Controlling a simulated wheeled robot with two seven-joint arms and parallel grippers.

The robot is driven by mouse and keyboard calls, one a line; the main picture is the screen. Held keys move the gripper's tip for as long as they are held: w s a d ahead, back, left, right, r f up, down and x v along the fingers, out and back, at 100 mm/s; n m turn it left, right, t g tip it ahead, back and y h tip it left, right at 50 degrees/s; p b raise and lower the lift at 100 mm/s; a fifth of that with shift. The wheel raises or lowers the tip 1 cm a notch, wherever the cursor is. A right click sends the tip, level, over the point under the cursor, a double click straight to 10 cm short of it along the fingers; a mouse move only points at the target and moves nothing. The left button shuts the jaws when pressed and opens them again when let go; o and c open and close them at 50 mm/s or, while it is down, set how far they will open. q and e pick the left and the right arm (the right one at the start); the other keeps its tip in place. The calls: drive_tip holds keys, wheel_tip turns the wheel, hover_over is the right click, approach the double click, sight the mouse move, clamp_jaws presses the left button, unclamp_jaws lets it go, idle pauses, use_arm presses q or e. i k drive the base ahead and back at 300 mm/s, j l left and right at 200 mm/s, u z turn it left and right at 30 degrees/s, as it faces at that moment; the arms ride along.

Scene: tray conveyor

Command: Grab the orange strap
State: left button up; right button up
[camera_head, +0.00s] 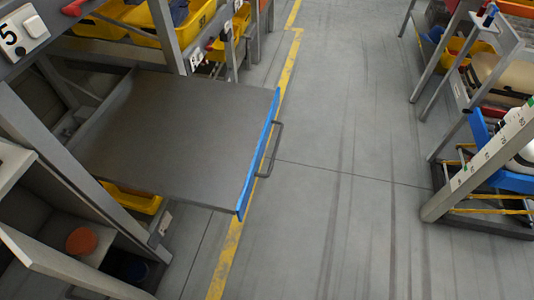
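A round orange object (81,241) sits in a shelf compartment at the lower left. It may be a rolled orange strap, but it is too small to tell. No other strap can be made out clearly. Neither of my grippers is in view.
A grey pull-out tray (180,135) with a blue front edge (259,155) and a handle (272,150) juts out from the left rack. Yellow bins (185,25) stand behind it. Another rack (490,160) stands at the right. The grey floor (345,150) between is clear.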

sight(81, 243)
drive_tip(key=u, duration=1.95)
